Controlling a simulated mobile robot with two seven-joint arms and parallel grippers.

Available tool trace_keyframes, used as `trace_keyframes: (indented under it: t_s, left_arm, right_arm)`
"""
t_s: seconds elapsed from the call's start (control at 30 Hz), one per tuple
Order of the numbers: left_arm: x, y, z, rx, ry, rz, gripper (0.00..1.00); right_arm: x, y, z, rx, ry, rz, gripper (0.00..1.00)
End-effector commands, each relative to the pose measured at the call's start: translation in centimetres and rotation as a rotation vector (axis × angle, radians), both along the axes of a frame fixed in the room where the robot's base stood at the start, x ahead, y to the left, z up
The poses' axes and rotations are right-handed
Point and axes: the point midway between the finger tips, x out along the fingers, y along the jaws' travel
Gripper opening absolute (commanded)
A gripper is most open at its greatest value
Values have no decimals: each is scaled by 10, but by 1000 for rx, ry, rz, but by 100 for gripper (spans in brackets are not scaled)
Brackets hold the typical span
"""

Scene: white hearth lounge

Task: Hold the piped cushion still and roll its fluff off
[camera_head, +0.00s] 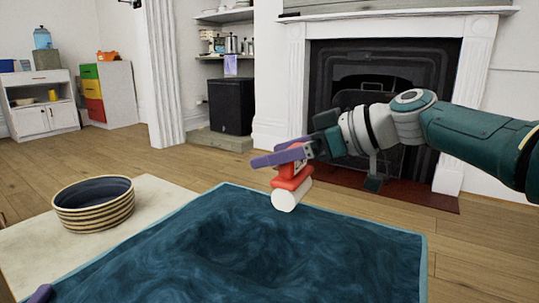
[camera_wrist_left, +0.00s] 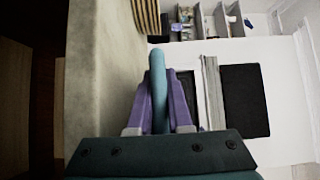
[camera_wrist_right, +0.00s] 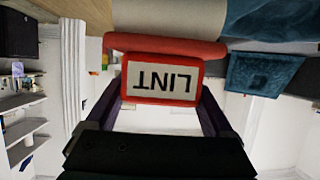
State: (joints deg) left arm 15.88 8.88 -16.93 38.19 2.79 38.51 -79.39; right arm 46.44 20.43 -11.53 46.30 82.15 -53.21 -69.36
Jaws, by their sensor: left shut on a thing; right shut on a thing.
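The piped cushion (camera_head: 225,250) is a large dark blue, swirled cushion with a lighter blue edge, across the bottom of the head view. My left gripper (camera_wrist_left: 159,85) is shut on a teal strip of the cushion's edge (camera_wrist_left: 157,110) in the left wrist view; only a purple tip shows at the head view's lower left. My right gripper (camera_head: 285,156) is shut on a red lint roller (camera_head: 290,180) with a white roll, held at the cushion's far edge. Whether the roll touches the cushion is unclear. The roller's LINT label (camera_wrist_right: 162,82) shows upside down in the right wrist view. I can make out no fluff.
A striped bowl (camera_head: 94,205) with a dark inside stands on a pale surface (camera_head: 150,195) left of the cushion. Behind are a white fireplace (camera_head: 296,75), a black speaker (camera_head: 231,106) and a white cabinet (camera_head: 40,104). Wooden floor lies open between them.

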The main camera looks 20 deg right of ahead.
Motion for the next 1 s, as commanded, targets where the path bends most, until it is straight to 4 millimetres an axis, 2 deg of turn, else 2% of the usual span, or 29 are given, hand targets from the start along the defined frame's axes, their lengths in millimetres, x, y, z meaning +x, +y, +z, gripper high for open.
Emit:
trace_keyframes:
  t_s: [0.13, 0.17, 0.27, 0.43, 1.0]
  left_arm:
    - [0, 0, 0, 0, 1, 0, 0]
    - [0, 0, -1, 0, 1, 0, 0]
    - [0, 0, 0, 0, 1, 0, 0]
    - [0, 0, 0, -1, 1, 0, 0]
    - [0, 0, 0, -1, 0, -1, 0]
  right_arm:
    - [12, -13, -3, 8, 2, -6, 27]
    - [8, -10, -6, 3, -3, 4, 27]
    - [13, -14, 0, 7, -5, 1, 27]
    - [9, -11, 40, -3, -9, 7, 27]
    - [9, -11, 86, 2, -2, 4, 27]
